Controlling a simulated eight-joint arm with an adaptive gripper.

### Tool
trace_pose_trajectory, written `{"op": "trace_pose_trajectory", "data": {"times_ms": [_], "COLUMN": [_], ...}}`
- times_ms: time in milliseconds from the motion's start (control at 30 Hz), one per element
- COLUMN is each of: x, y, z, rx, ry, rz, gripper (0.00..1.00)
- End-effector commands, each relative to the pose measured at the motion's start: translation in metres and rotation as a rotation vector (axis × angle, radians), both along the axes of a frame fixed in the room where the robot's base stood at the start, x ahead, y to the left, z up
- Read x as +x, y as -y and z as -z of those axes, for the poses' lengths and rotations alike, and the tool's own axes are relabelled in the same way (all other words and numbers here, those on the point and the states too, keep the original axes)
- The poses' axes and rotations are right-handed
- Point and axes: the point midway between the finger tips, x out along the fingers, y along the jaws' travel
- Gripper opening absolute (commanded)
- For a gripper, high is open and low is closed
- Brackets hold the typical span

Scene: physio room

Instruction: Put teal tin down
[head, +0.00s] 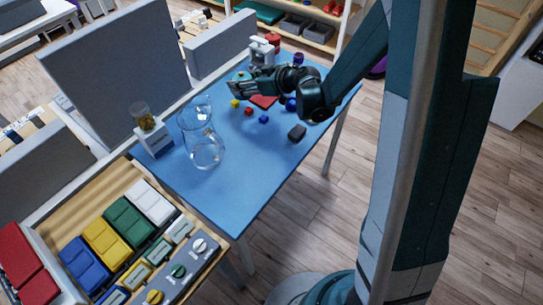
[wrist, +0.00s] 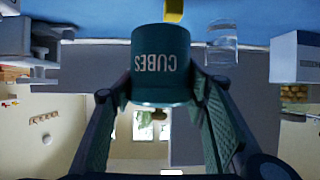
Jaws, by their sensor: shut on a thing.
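The teal tin (wrist: 160,65), lettered CUBES, sits between the two fingers of my gripper (wrist: 158,88) in the wrist view. That view is upside down, so the tin looks upright. In the head view, my gripper (head: 236,89) is over the far left part of the blue table (head: 225,185), and the tin (head: 241,76) shows only partly behind it. My gripper is shut on the tin. I cannot tell whether the tin's base touches the table.
A yellow cube (head: 236,104), a red cube (head: 248,111) and a blue cube (head: 263,119) lie near my gripper. A dark block (head: 297,132), a glass jug (head: 204,148) and a white box (head: 153,140) bearing a jar also stand there. The table's near part is clear.

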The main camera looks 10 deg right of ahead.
Motion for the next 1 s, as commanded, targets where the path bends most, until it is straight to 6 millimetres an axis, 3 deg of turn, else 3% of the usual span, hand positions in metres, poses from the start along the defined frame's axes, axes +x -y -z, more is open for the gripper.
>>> {"op": "trace_pose_trajectory", "data": {"times_ms": [300, 700, 833, 1000], "x": [-0.092, -0.221, -0.246, -0.263], "y": [0.038, 0.068, 0.072, 0.074], "z": [-0.001, -0.024, -0.03, -0.034], "rx": [0.0, 0.001, 0.0, 0.0], "ry": [0.0, -0.001, -0.002, -0.001], "rz": [-0.183, -0.445, -0.496, -0.528], "gripper": [0.14, 0.14, 0.14, 0.14]}}
